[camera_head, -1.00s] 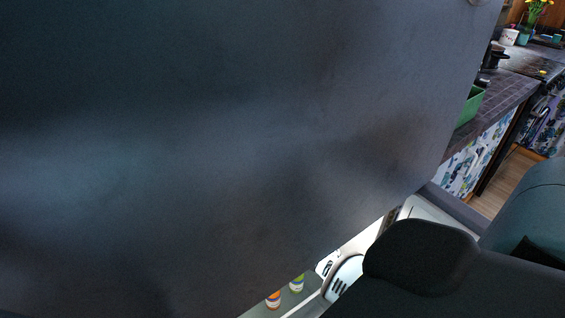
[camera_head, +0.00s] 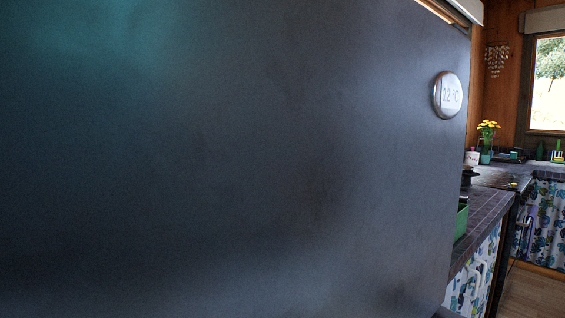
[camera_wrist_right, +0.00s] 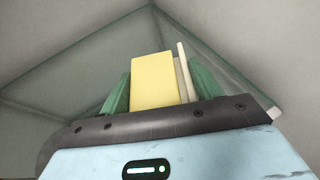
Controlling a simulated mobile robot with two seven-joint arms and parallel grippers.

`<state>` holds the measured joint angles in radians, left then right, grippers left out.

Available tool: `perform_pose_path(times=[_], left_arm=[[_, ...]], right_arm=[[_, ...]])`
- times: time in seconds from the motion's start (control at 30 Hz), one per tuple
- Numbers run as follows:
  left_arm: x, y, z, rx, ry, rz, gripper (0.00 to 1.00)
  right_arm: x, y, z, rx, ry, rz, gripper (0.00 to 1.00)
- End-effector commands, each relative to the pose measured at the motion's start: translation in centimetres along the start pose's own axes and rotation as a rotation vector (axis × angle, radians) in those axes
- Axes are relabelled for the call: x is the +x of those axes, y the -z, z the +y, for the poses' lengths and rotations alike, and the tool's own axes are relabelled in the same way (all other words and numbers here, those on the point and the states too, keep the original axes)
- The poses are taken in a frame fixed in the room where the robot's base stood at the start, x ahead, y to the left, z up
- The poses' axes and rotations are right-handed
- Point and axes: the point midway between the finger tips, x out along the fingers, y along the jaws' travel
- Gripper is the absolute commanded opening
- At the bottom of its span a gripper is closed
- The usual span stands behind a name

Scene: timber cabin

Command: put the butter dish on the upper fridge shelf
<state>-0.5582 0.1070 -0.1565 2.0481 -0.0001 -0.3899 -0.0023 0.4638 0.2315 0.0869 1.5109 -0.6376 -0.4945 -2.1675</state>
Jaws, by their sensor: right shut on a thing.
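In the right wrist view my right gripper (camera_wrist_right: 160,88) is shut, its green fingers on either side of the butter dish. The butter dish (camera_wrist_right: 153,82) shows as a yellow block with a thin pale upright edge (camera_wrist_right: 183,72) at its right. Pale walls and a translucent, glass-like surface (camera_wrist_right: 95,75) surround it; I cannot tell which shelf this is. In the head view a large dark fridge surface (camera_head: 230,160) fills most of the picture and hides the gripper and dish. My left gripper is not in view.
To the right are a tiled counter (camera_head: 483,222) with a green container (camera_head: 460,221), yellow flowers (camera_head: 488,128) and a window (camera_head: 549,82). Some wooden floor (camera_head: 535,293) shows at lower right.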

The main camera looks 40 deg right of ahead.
Motion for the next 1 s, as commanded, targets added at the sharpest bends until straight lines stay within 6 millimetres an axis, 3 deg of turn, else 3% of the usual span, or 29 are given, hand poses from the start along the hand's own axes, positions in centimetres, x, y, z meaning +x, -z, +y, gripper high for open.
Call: perform_pose_path(times=[0.17, 0.57, 0.6, 0.7, 0.77, 1.0], left_arm=[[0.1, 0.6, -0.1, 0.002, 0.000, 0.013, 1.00], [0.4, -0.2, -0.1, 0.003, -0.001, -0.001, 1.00], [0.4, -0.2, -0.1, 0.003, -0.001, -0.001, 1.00], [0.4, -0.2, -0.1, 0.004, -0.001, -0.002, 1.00], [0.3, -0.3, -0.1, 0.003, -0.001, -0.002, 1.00], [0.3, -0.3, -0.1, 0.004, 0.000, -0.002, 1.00]], right_arm=[[0.1, 0.0, 0.0, -0.001, 0.000, -0.003, 0.31], [0.5, 1.0, 0.0, -0.002, -0.001, -0.002, 0.31], [0.5, 1.1, 0.0, -0.002, 0.000, 0.000, 0.66], [0.5, 1.1, 0.0, -0.001, 0.000, 0.000, 0.79], [0.5, 1.1, 0.0, -0.001, 0.000, 0.000, 0.85], [0.4, 1.1, 0.0, -0.001, 0.000, 0.001, 0.85]])
